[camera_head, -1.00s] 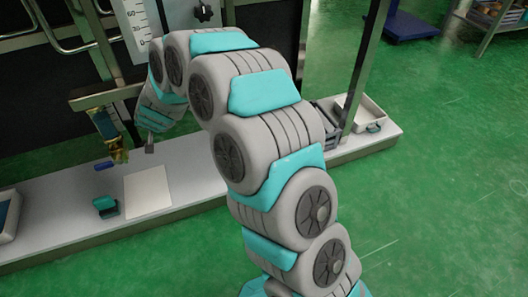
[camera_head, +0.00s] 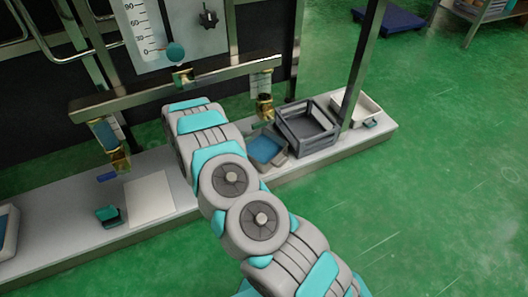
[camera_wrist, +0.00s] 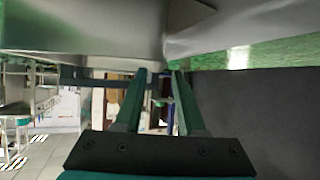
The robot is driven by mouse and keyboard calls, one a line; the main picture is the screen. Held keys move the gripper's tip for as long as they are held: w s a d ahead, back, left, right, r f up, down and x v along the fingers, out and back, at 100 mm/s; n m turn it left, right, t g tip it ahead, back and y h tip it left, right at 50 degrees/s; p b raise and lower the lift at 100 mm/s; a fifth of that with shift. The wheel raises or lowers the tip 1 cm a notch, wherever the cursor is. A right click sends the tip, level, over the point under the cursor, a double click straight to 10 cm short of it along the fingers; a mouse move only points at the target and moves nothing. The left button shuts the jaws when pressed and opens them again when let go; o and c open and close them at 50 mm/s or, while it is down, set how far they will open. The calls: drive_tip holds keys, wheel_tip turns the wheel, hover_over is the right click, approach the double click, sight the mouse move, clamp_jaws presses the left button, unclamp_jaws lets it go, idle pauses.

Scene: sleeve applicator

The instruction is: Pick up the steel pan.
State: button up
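No thing is plainly recognizable as the steel pan. In the head view, a pale shallow tray (camera_head: 371,108) at the bench's right end is one candidate; I cannot tell its material. A small tray with a blue inside (camera_head: 265,150) stands just right of my arm. My gripper is hidden behind my own arm in the head view. In the wrist view my gripper (camera_wrist: 160,75) is open, with its two green fingers apart and nothing visible held between them. A large grey metallic surface (camera_wrist: 90,25) fills the top of the wrist view, close to the camera; I cannot tell what it belongs to.
A grey slatted crate (camera_head: 308,128) stands between the blue-lined tray and a steel post (camera_head: 361,65). A crossbar (camera_head: 215,78) with brass fittings spans above the bench (camera_head: 55,220). A white sheet (camera_head: 150,198) and a teal block (camera_head: 108,215) lie left. Green floor is clear in front.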

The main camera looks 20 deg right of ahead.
sight(262, 133)
drive_tip(key=x, duration=0.7)
drive_tip(key=shift+f+b, duration=0.2)
drive_tip(key=shift+b, duration=0.2)
drive_tip(key=shift+c, duration=0.4)
clamp_jaws()
idle(0.6)
